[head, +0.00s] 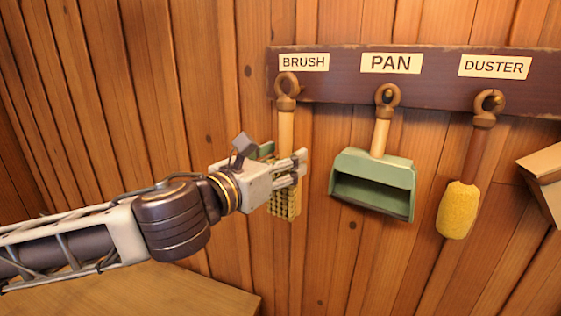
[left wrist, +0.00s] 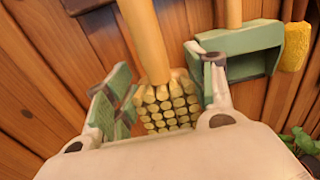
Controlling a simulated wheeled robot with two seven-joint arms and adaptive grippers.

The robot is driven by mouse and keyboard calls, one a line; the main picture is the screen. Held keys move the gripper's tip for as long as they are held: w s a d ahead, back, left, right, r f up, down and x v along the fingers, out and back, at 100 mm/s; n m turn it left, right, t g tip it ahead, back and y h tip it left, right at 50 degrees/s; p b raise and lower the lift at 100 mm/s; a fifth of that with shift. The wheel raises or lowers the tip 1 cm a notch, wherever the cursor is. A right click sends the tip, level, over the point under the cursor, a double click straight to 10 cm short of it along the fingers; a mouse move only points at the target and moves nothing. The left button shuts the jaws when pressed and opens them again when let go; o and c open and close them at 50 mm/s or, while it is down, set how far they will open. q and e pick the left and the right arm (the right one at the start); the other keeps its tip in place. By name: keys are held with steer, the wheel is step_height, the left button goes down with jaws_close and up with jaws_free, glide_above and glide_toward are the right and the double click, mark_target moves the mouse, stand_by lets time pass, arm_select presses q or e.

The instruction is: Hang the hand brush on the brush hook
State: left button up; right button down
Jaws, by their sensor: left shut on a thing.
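The hand brush (head: 286,128) hangs upright below the BRUSH label, with a pale wooden handle, a brown ring at its top and yellowish bristles. Its ring (head: 287,84) lies in front of the dark board at the brush hook's place. I cannot tell whether the ring is around the hook, as the hook does not show clearly. My left gripper (head: 289,169) is shut on the brush near its head and hides part of it. In the left wrist view the handle (left wrist: 146,40) and bristles (left wrist: 166,106) show between the green-padded fingers. My right gripper is not in view.
The dark board (head: 343,90) runs along the plank wall. A green dustpan (head: 372,165) hangs under PAN, close right of my gripper. A yellow duster (head: 459,210) hangs under DUSTER. A tan box-like thing (head: 543,165) is at the right edge. The wall left of the brush is clear.

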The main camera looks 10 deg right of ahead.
arm_select(q)
steer(key=shift+w+d+f+b, duration=0.1)
steer(key=shift+w+d+b, duration=0.1)
steer(key=shift+w+d, duration=0.55)
steer(key=shift+w+d+f+b, duration=0.15)
steer(key=shift+w+d, duration=0.25)
steer(key=shift+w, duration=0.55)
steer(key=shift+w+d+f+b, duration=0.1)
steer(key=shift+w+d+b, duration=0.1)
steer(key=shift+w+d, duration=0.55)
steer(key=shift+w+d+r, duration=0.1)
steer(key=shift+w+d, duration=0.2)
steer(key=shift+w, duration=0.6)
steer(key=shift+c, duration=0.5)
steer(key=shift+w+d+f, duration=0.35)
steer(key=shift+w, duration=0.1)
steer(key=shift+w+f, duration=0.15)
steer(key=shift+f, duration=0.05)
steer(key=o, duration=1.3)
steer(key=v, duration=1.2)
